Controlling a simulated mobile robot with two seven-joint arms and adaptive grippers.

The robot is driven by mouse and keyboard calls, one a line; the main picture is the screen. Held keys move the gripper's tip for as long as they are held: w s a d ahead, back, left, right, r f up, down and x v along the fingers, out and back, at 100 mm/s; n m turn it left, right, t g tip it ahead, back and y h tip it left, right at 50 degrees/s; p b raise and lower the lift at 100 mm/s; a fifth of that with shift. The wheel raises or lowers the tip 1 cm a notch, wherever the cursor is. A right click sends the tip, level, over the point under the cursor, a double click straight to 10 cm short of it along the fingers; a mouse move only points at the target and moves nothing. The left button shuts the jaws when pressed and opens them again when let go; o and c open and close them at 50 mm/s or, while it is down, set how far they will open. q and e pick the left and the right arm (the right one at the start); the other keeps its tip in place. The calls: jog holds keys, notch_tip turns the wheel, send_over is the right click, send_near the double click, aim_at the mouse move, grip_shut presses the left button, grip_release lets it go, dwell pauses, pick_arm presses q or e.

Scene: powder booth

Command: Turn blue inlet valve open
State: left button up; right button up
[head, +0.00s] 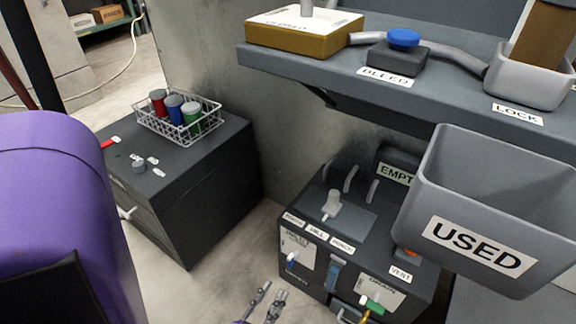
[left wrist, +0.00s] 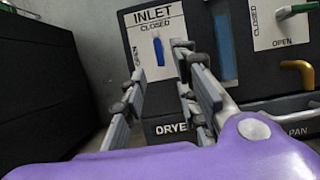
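The blue inlet valve handle (head: 291,259) is on the front of the dark dryer unit (head: 310,281), at its left side. In the left wrist view, the blue handle (left wrist: 158,52) stands upright on the white INLET plate (left wrist: 160,24), pointing toward CLOSED at the top; OPEN is printed at the left. My left gripper (head: 266,298) is low in front of the unit, below and left of the handle. In the left wrist view, my left gripper (left wrist: 160,65) has its fingers apart with nothing between them; the handle shows beyond the gap. My right gripper is in neither view.
A green drain handle (head: 373,306) and yellow spout sit right of the inlet. The grey USED bin (head: 480,244) overhangs the unit's right. A shelf (head: 440,88) with a blue BLEED knob (head: 403,38) is above. A dark cabinet (head: 205,190) with a wire basket stands left; floor lies between.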

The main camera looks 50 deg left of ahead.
aim_at(288, 267)
pick_arm(q)
jog(key=x, duration=0.7)
jog(key=shift+w+a+r, duration=0.1)
jog(key=shift+r, duration=0.1)
grip_shut()
